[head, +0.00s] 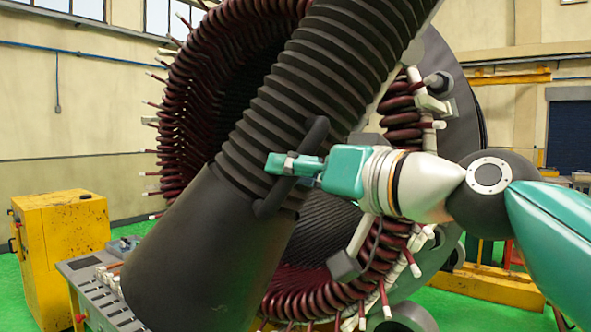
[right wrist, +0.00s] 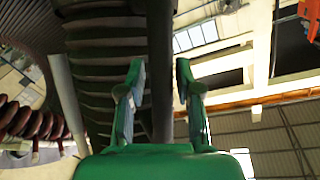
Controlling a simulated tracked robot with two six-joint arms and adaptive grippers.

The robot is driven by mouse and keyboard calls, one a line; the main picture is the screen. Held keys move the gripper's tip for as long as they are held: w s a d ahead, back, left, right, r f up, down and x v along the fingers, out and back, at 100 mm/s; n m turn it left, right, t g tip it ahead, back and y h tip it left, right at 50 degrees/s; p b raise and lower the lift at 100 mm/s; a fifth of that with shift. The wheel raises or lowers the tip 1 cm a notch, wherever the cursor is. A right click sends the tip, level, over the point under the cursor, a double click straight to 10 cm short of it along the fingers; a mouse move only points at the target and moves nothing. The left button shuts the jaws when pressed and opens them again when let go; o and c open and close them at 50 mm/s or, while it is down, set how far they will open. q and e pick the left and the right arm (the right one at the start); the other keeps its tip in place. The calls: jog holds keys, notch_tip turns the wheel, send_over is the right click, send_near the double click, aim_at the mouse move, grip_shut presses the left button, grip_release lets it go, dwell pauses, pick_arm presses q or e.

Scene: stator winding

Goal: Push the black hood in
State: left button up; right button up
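The black hood (head: 205,250) is a dark, smooth flared piece at the lower end of a thick ribbed black hose (head: 310,85). It slants across the front of the stator (head: 180,110), hiding part of its round opening. A black bar handle (head: 318,132) stands out from the hose side; it also shows in the right wrist view (right wrist: 160,50). My right gripper (head: 285,163) reaches in from the right at the handle. My left gripper is not in view.
Dark red coils with white ends ring the stator opening (head: 385,265), close below my right arm. A yellow cabinet (head: 68,240) and a grey control panel (head: 85,268) stand at the left. Green floor shows at the lower left and right.

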grip_shut()
